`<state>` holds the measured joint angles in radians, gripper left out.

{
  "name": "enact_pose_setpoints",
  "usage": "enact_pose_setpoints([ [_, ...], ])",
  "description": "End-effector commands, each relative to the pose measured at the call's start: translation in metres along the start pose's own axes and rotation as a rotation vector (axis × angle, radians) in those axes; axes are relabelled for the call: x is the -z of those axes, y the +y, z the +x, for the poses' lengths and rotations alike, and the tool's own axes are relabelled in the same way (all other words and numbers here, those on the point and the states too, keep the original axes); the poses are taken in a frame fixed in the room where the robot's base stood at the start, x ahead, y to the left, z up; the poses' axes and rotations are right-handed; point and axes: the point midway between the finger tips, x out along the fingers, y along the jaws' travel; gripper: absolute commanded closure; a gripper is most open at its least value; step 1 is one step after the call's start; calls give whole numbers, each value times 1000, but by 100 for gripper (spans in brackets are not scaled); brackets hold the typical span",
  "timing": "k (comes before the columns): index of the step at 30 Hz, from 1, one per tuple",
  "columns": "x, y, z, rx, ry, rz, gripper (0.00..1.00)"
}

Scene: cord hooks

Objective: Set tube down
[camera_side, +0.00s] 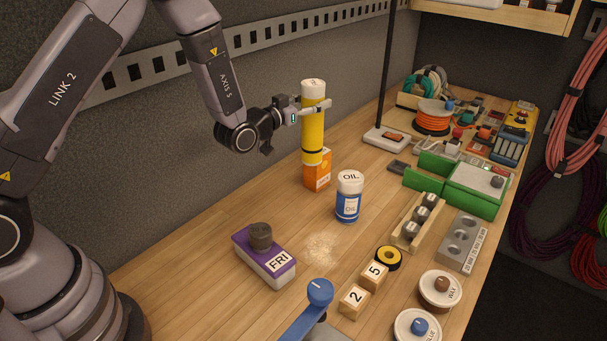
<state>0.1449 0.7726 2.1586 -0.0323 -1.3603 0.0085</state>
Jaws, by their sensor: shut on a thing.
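The tube (313,133) is a tall yellow cylinder with a white top and dark bands near its lower end. An orange box (318,171) shows at the tube's lower end. The tube's bottom overlaps the box in the picture, and I cannot tell whether it touches the box or hangs in front of it.
A blue and white oil can (348,196) stands close by at the lower right. A purple-topped FRI box (264,256) with a dark knob sits nearer. A lamp base (387,138) stands behind at right. Bare wooden bench (210,225) lies at left.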

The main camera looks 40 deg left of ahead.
Motion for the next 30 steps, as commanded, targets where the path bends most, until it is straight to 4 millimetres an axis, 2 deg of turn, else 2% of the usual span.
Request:
enact_pose_setpoints([
  [1,0,-19,-1,94,1,-1,91],
  [3,-2,-43,-5,214,0,0,91],
  [6,-4,-70,-13,352,1,1,91],
  [13,-9,-111,-34,582,1,1,90],
  [18,-41,-112,-35,588,-4,3,90],
  [26,-77,-112,-35,586,-1,1,90],
  [30,-102,-111,-35,586,-2,2,90],
])
